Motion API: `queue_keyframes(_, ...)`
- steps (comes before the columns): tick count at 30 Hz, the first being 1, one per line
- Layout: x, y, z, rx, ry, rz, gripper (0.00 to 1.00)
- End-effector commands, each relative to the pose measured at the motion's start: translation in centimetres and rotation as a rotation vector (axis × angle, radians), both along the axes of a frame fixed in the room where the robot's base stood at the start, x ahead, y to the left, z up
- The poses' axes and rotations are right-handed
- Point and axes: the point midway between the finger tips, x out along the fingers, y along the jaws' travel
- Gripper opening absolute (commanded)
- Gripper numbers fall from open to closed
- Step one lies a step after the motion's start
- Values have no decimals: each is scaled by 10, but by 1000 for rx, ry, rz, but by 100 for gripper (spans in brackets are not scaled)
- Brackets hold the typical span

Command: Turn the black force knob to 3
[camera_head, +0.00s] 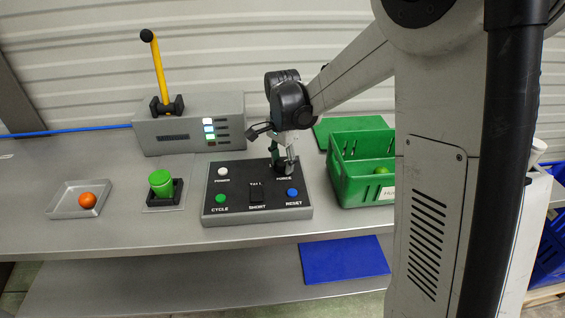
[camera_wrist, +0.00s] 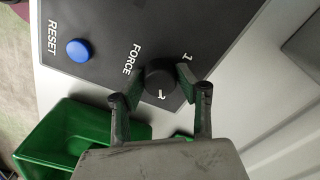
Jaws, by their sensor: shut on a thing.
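The black force knob (camera_wrist: 160,76) sits on the dark control panel (camera_wrist: 105,22) beside the white word FORCE in the wrist view. A white mark shows on the knob's lower side, and a printed numeral like 1 stands just above and right of it. My gripper (camera_wrist: 156,88) has its fingers on either side of the knob and is shut on it. In the head view my gripper (camera_head: 284,161) reaches down to the panel's upper right corner (camera_head: 236,202), above the FORCE label, and largely hides the knob. The other scale numerals are hidden or unreadable.
The panel also has a blue RESET button (camera_head: 292,192), a green CYCLE button (camera_head: 221,199), a white button (camera_head: 222,171) and a black switch (camera_head: 257,195). A green bin (camera_head: 372,192) stands close to the right. A grey box with a yellow lever (camera_head: 158,70) stands behind left.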

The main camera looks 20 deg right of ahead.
Motion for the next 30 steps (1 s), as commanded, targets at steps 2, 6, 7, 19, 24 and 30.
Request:
queue_keyframes(2, 0, 0, 0, 0, 0, 0, 6)
queue_keyframes(6, 0, 0, 0, 0, 0, 0, 50)
queue_keyframes(7, 0, 0, 0, 0, 0, 0, 52)
queue_keyframes(19, 0, 0, 12, 0, 0, 1, 52)
queue_keyframes(24, 0, 0, 42, 0, 0, 0, 52)
queue_keyframes(30, 0, 0, 82, 0, 0, 0, 52)
